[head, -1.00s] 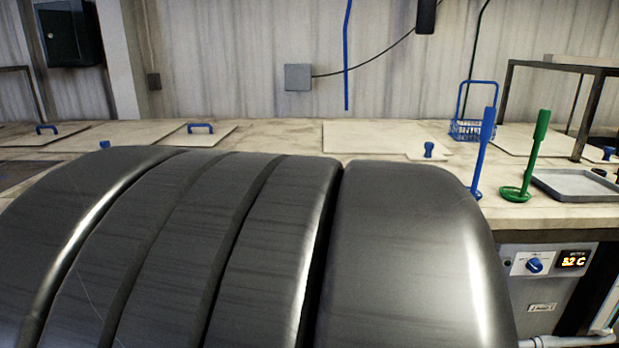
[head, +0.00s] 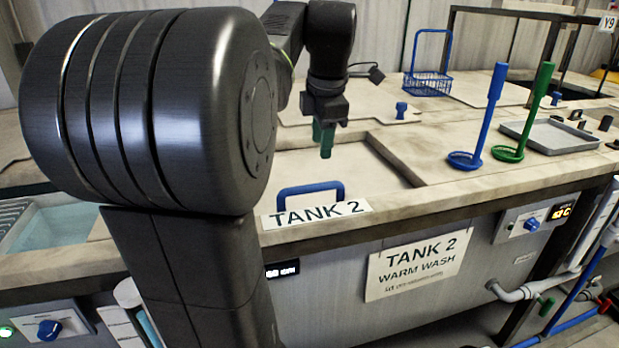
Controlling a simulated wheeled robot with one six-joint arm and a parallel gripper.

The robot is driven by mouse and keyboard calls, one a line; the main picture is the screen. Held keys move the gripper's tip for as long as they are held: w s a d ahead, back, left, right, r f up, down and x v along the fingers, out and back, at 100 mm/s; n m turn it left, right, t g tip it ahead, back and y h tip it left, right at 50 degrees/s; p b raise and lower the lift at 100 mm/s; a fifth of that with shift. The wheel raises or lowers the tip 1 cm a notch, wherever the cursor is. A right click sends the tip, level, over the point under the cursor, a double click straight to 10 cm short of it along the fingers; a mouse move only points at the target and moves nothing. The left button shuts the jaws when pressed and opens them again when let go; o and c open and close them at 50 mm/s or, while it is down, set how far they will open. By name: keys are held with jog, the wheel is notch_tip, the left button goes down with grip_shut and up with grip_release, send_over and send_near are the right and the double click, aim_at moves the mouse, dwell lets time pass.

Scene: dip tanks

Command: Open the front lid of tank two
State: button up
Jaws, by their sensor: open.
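Tank two's front lid (head: 360,170) is a pale panel set in the bench top, with a blue bar handle (head: 310,192) at its front edge. It lies flat and looks shut. The label "TANK 2" (head: 317,214) is just in front of the handle. My gripper (head: 323,142) hangs pointing down above the back part of the lid, behind the handle and apart from it. Its green fingertips hold nothing visible. My arm hides the left part of the lid.
A blue ladle (head: 488,115) and a green ladle (head: 533,110) stand right of the lid, near a grey tray (head: 550,136). A blue wire basket (head: 428,80) and a blue knob (head: 401,109) are behind. An open tank with water (head: 62,227) shows at left.

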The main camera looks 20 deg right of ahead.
aim_at(317, 184)
jog(key=f, duration=0.3)
jog(key=w+f, duration=0.1)
jog(key=f, duration=0.3)
jog(key=w+f, duration=0.1)
jog(key=f, duration=0.3)
jog(key=shift+w+f, duration=0.1)
jog(key=shift+w, duration=0.1)
grip_shut()
